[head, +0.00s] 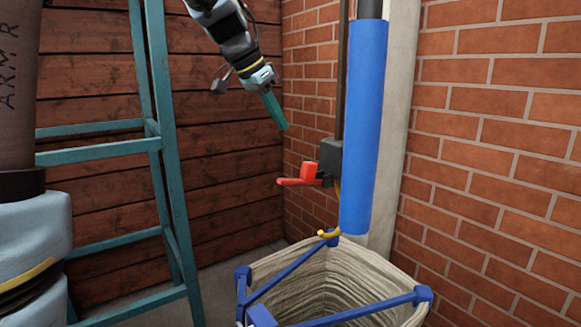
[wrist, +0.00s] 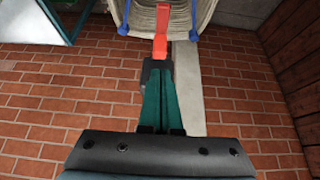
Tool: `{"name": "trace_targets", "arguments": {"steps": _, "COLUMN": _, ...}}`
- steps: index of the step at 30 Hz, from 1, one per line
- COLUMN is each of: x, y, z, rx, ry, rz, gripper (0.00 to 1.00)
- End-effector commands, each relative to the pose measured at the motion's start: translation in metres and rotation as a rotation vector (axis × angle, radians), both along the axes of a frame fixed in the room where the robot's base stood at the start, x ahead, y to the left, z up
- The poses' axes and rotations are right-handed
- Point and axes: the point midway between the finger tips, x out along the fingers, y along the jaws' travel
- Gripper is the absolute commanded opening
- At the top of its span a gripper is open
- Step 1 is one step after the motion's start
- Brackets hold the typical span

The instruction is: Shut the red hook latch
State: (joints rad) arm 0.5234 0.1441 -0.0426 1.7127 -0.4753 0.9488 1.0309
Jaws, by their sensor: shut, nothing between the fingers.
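The red hook latch (head: 300,176) sits on a dark grey box (head: 329,158) at the brick corner, left of a blue padded pole. Its red arm points to the left in the head view. My gripper (head: 285,127) has green fingers closed together, with nothing between them. It is above and slightly left of the latch, apart from it in the head view. In the wrist view the latch (wrist: 160,46) shows just beyond the fingertips (wrist: 158,76), which hide part of the dark box.
A fabric bin (head: 300,275) with a blue frame stands below the latch. The blue padded pole (head: 363,120) rises just right of it. A yellow hooked piece (head: 329,233) shows above the bin rim. A teal ladder (head: 158,130) stands left, before a wooden wall (head: 90,95).

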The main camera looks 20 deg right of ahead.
Motion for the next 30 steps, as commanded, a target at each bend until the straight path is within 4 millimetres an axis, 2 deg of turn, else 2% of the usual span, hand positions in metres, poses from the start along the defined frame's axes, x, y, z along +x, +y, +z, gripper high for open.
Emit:
{"name": "trace_targets", "arguments": {"steps": 4, "x": 0.001, "y": -0.002, "z": -0.004, "rx": 0.001, "ry": 0.002, "rz": 0.0, "gripper": 0.0}}
{"name": "trace_targets", "arguments": {"steps": 8, "x": 0.002, "y": -0.011, "z": -0.017, "rx": 0.002, "ry": 0.003, "rz": -0.002, "gripper": 0.0}}
{"name": "trace_targets", "arguments": {"steps": 20, "x": 0.009, "y": -0.051, "z": -0.086, "rx": 0.004, "ry": 0.005, "rz": 0.001, "gripper": 0.0}}
{"name": "trace_targets", "arguments": {"steps": 25, "x": 0.009, "y": -0.044, "z": -0.11, "rx": 0.003, "ry": 0.004, "rz": 0.004, "gripper": 0.0}}
{"name": "trace_targets", "arguments": {"steps": 30, "x": 0.008, "y": -0.041, "z": -0.122, "rx": 0.001, "ry": 0.001, "rz": 0.003, "gripper": 0.0}}
